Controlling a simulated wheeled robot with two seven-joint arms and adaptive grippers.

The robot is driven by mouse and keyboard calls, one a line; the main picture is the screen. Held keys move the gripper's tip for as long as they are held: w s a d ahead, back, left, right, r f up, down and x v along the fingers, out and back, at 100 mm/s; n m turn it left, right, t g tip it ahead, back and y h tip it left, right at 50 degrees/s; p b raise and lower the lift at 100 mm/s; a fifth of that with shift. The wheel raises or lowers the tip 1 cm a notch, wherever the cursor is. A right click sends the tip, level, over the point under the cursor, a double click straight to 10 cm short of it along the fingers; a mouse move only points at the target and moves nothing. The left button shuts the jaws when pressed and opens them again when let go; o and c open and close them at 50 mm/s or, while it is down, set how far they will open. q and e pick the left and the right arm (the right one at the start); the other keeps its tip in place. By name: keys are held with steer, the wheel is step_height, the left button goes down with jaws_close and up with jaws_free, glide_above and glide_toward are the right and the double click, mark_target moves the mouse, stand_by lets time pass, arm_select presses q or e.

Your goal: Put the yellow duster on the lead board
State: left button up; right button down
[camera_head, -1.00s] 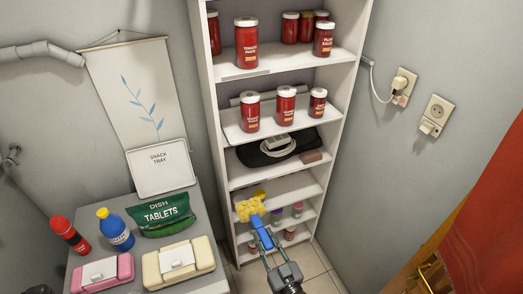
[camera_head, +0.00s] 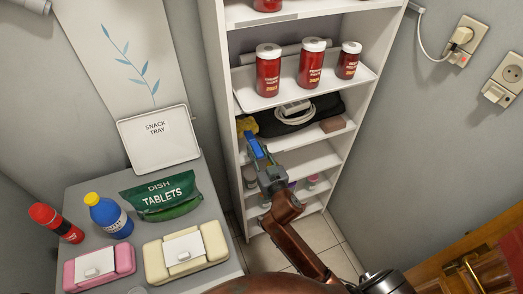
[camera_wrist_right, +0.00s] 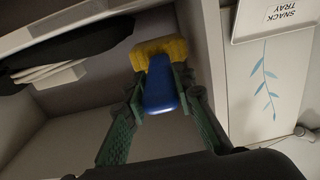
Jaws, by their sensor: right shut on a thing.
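The yellow duster has a fluffy yellow head (camera_head: 246,125) and a blue handle (camera_head: 254,146). My right gripper (camera_head: 262,162) is shut on the blue handle, which also shows between the fingers in the wrist view (camera_wrist_right: 160,88). The head is at the left end of the lead board (camera_head: 304,141), the shelf that bears a white extension lead (camera_head: 294,113). I cannot tell whether the head touches the board. My left gripper is not in view.
A dark flat thing (camera_head: 325,107) lies under the lead, and a brown block (camera_head: 333,124) is at the right end. Red jars (camera_head: 311,63) stand on the shelf above. The shelf's left side panel is close beside the duster. Lower boards hold small jars.

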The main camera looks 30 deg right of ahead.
steer(key=shift+s+d+f, duration=0.1)
steer(key=shift+d+f, duration=0.05)
steer(key=shift+f, duration=0.35)
steer(key=shift+d+f, duration=0.15)
steer(key=shift+f, duration=0.3)
step_height(320, 180, down, 4)
steer(key=shift+r+b, duration=0.1)
steer(key=shift+b, duration=0.8)
steer(key=c, duration=1.9)
jaws_free()
steer(key=shift+o, duration=1.4)
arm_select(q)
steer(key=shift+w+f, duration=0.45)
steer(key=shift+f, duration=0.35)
arm_select(e)
steer(key=s, duration=1.2)
steer(key=shift+a+r, duration=0.15)
steer(key=shift+a, duration=0.25)
